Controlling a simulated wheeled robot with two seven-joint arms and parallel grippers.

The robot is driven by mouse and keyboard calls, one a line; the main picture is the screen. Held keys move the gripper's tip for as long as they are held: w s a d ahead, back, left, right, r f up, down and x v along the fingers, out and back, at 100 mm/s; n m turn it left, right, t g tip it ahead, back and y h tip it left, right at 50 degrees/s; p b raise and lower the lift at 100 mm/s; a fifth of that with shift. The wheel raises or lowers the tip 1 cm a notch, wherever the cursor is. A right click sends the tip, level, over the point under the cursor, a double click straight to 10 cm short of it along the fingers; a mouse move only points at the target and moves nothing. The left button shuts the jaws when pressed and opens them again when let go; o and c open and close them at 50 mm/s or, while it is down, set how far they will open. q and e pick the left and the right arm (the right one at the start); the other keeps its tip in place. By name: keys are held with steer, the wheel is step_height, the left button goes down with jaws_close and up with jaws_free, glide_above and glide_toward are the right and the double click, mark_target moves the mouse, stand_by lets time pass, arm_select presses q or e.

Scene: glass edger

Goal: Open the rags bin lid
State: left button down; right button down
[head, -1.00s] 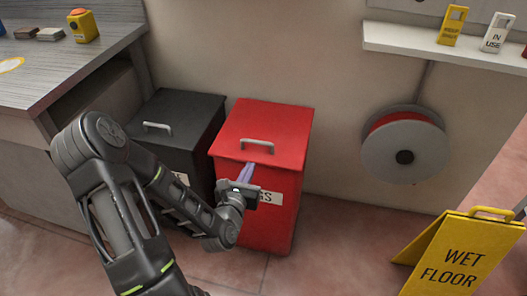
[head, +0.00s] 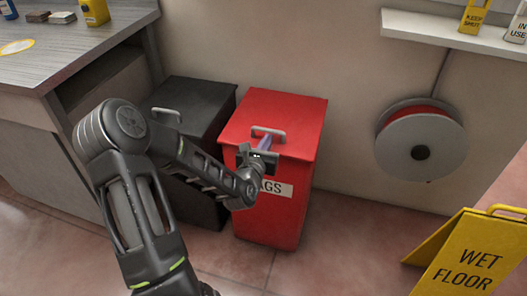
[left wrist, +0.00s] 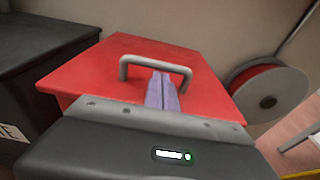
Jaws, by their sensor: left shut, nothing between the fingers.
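The red rags bin (head: 272,215) stands against the wall with its red lid (head: 285,106) closed. A grey bar handle (head: 268,133) sits on the lid near its front edge. My left gripper (head: 266,141) is at the front of the lid, its purple fingers shut together with nothing between them. In the left wrist view the fingers (left wrist: 161,92) reach up to the handle (left wrist: 155,63), with their tips at or just under its bar; contact cannot be told. The gripper body hides part of the bin's label. My right gripper is not in view.
A black bin (head: 195,108) stands close on the left, beside a grey counter (head: 75,55). A hose reel (head: 420,140) hangs on the wall at right. A yellow wet floor sign (head: 470,255) stands at lower right. Floor right of the red bin is clear.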

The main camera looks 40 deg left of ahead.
arm_select(q)
steer(key=shift+w+a, duration=0.2)
steer(key=shift+w, duration=0.25)
